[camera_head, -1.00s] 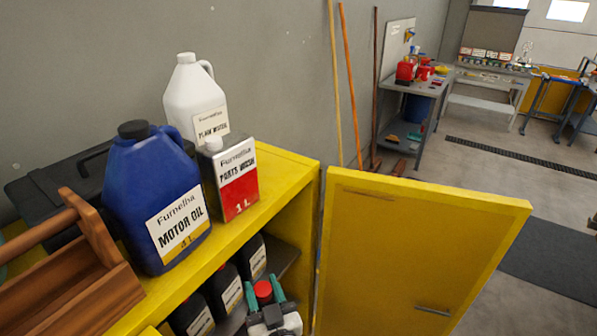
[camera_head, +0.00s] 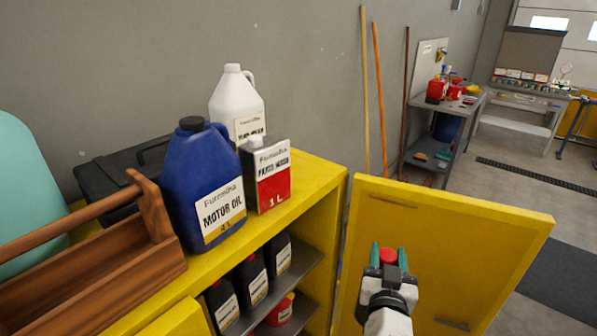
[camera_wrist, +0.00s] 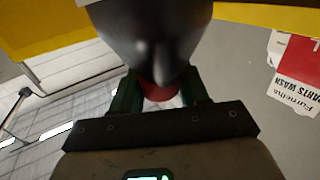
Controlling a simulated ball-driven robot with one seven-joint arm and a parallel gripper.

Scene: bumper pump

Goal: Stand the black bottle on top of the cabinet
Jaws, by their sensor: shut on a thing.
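My gripper (camera_head: 389,262) is shut on the black bottle (camera_wrist: 150,35) at its red cap (camera_head: 389,254). The gripper is in front of the open cabinet door, right of the shelves and below the top's level in the picture. In the wrist view the dark bottle body fills the upper middle, with its red cap between the green fingers (camera_wrist: 155,92). In the head view most of the bottle is hidden. The yellow cabinet (camera_head: 300,187) stands at left centre with its right door (camera_head: 450,240) open.
On the cabinet top stand a blue motor oil jug (camera_head: 200,185), a white jug (camera_head: 237,100), a parts wash can (camera_head: 268,178), a wooden tool carrier (camera_head: 100,255) and a black case (camera_head: 110,175). Bare top lies right of the can. Dark bottles (camera_head: 252,280) and a red container (camera_head: 281,312) occupy the shelves.

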